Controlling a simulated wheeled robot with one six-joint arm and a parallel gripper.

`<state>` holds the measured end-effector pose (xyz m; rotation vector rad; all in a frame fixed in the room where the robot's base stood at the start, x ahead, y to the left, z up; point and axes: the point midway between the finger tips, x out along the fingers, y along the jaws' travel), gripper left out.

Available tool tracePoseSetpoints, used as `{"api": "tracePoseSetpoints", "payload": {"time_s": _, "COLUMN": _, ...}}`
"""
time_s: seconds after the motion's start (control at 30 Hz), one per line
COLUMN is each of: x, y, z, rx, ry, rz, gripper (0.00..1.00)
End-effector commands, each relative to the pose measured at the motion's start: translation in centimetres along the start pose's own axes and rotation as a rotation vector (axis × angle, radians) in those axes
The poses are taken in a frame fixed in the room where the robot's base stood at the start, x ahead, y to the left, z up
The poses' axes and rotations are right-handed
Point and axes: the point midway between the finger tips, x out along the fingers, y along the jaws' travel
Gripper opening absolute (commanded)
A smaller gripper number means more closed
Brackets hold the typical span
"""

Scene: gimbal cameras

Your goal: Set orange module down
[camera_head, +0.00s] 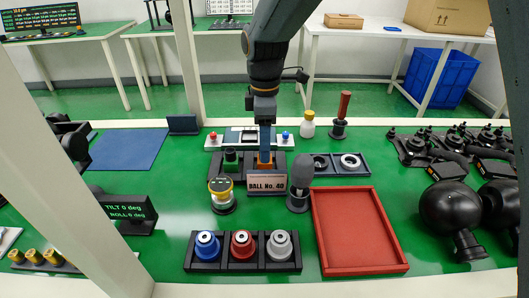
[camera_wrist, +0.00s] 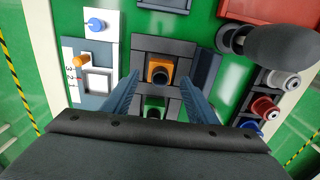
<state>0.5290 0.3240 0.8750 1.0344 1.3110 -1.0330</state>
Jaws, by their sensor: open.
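The orange module (camera_wrist: 160,69) has a dark round centre and sits in a dark grey holder (camera_wrist: 172,44). In the head view the orange module (camera_head: 265,157) shows just above the "BALL No. 40" sign, its lower part hidden. My gripper (camera_wrist: 160,78) is open, with one blue finger on each side of the orange module and visible gaps to it. In the head view my gripper (camera_head: 265,146) points down over the holder. A green module (camera_wrist: 153,109) sits beside the orange one, nearer my wrist.
A sign (camera_head: 267,183), a yellow-topped jar (camera_head: 221,195) and a dark rounded tool (camera_head: 299,185) stand in front of the holder. A rack with blue, red and grey knobs (camera_head: 242,266) lies nearer. An empty red tray (camera_head: 358,232) is at right.

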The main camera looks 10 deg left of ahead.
Motion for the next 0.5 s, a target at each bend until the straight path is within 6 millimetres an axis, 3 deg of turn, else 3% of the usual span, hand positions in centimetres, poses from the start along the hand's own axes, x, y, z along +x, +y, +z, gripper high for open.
{"api": "tracePoseSetpoints", "payload": {"time_s": 0.1, "x": -2.7, "y": 0.1, "z": -0.1, "rx": 0.0, "ry": 0.002, "rz": 0.004, "gripper": 0.53}}
{"api": "tracePoseSetpoints", "payload": {"time_s": 0.3, "x": -6.3, "y": 0.1, "z": 0.0, "rx": 0.0, "ry": 0.001, "rz": 0.003, "gripper": 0.53}}
{"api": "tracePoseSetpoints", "payload": {"time_s": 0.5, "x": -8.1, "y": 0.0, "z": 0.0, "rx": 0.0, "ry": 0.0, "rz": 0.0, "gripper": 0.53}}
